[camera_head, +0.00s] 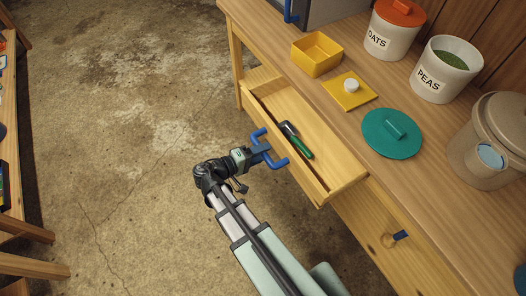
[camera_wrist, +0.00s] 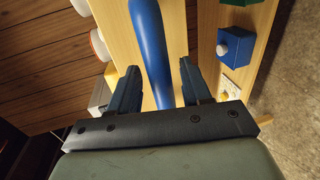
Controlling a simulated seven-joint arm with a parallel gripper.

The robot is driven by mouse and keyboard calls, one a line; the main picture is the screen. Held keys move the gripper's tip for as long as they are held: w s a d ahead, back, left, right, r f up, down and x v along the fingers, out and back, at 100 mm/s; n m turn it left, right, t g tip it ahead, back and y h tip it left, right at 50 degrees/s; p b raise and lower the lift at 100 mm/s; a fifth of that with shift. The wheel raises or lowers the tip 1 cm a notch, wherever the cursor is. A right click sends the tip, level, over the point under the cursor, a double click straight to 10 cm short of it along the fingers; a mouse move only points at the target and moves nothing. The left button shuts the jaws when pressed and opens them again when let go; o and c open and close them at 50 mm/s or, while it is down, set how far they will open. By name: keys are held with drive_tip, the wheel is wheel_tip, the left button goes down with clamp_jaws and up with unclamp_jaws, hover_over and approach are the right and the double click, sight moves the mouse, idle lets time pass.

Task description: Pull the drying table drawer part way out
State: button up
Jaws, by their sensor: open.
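The light wooden drawer (camera_head: 346,183) stands part way out of the wooden table (camera_head: 268,38) in the head view. A tool with a green handle (camera_head: 302,147) and a dark end lies in it. The drawer's blue handle (camera_head: 279,162) is on its front. My gripper (camera_head: 255,154) is at this handle, in front of the drawer. In the wrist view my gripper (camera_wrist: 158,68) has its two fingers apart, with the blue handle bar (camera_wrist: 147,30) between them. Whether either finger touches the bar I cannot tell.
On the tabletop stand a yellow box (camera_head: 316,54), a yellow lid (camera_head: 349,93), a teal lid (camera_head: 391,134), and the OATS (camera_head: 394,28) and PEAS (camera_head: 443,72) jars. The concrete floor (camera_head: 120,130) is clear.

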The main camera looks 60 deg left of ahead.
drive_tip(key=v, duration=1.3)
drive_tip(key=w+d+f+m+g+h, duration=0.15)
drive_tip(key=w+d+f, duration=0.25)
drive_tip(key=w+f, duration=0.55)
drive_tip(key=w+d+f+m+g+h, duration=0.3)
drive_tip(key=w+d+f, duration=0.6)
drive_tip(key=d+f, duration=0.15)
drive_tip(key=w+d+f+m+g+h, duration=0.2)
drive_tip(key=w+d+f+m+h, duration=0.1)
drive_tip(key=w+d+f, duration=0.7)
drive_tip(key=d+f+m+g+h, duration=0.15)
drive_tip(key=d+g, duration=0.25)
drive_tip(key=d, duration=0.7)
drive_tip(key=d+f+m+g, duration=0.2)
drive_tip(key=d+m+g, duration=0.15)
drive_tip(key=d, duration=0.65)
drive_tip(key=s+d+r+m+g+y, duration=0.2)
drive_tip(key=s+d+m+g+y, duration=0.3)
drive_tip(key=s+d+g+y, duration=0.3)
drive_tip(key=s+d+y, duration=0.1)
drive_tip(key=s+d, duration=0.2)
drive_tip(key=d, duration=0.3)
drive_tip(key=shift+r, duration=0.2)
